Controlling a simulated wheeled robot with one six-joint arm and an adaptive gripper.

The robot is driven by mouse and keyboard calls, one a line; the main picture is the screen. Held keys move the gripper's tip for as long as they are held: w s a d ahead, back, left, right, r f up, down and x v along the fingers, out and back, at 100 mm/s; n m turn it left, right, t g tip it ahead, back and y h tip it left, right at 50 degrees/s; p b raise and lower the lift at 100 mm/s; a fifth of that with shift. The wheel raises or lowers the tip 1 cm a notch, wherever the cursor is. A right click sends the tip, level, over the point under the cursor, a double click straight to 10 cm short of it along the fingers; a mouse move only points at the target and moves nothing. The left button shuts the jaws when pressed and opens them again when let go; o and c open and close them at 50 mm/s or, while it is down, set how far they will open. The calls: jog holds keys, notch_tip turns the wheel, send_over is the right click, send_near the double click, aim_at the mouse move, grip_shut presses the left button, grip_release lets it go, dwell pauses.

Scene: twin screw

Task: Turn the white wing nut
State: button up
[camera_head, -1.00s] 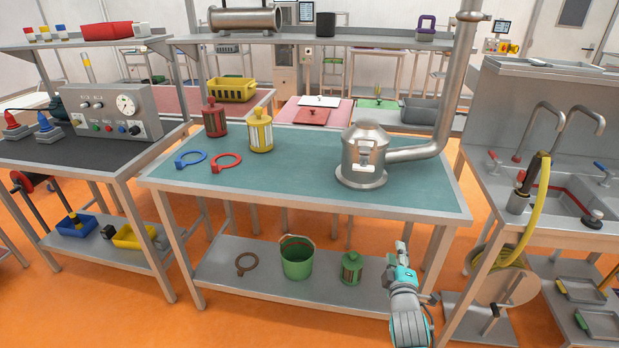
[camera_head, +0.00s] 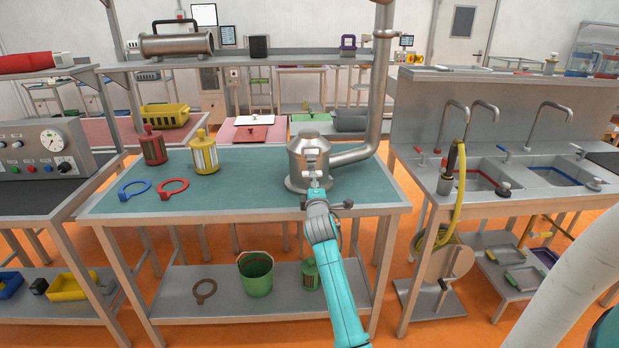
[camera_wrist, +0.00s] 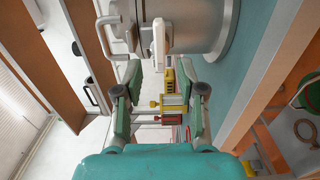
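A white wing-nut-like part (camera_wrist: 160,40) sits on the front of the metal vessel (camera_wrist: 205,25) in the wrist view. In the head view the vessel (camera_head: 309,160) stands on the green-topped table (camera_head: 240,170). My gripper (camera_head: 317,186) is in front of the vessel there and covers most of the white part. In the wrist view my gripper (camera_wrist: 158,72) is open, with its two fingers apart and nothing clearly held. The white part's near end lies between the fingertips or just beyond them; contact cannot be told.
A pipe (camera_head: 370,120) rises from the vessel's right side. A yellow lantern (camera_head: 205,155), a red lantern (camera_head: 153,147) and blue (camera_head: 134,188) and red (camera_head: 173,186) rings are on the table's left. A sink bench (camera_head: 500,170) stands to the right. The table's middle is clear.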

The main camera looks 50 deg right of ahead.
jog(key=shift+x, duration=3)
grip_shut()
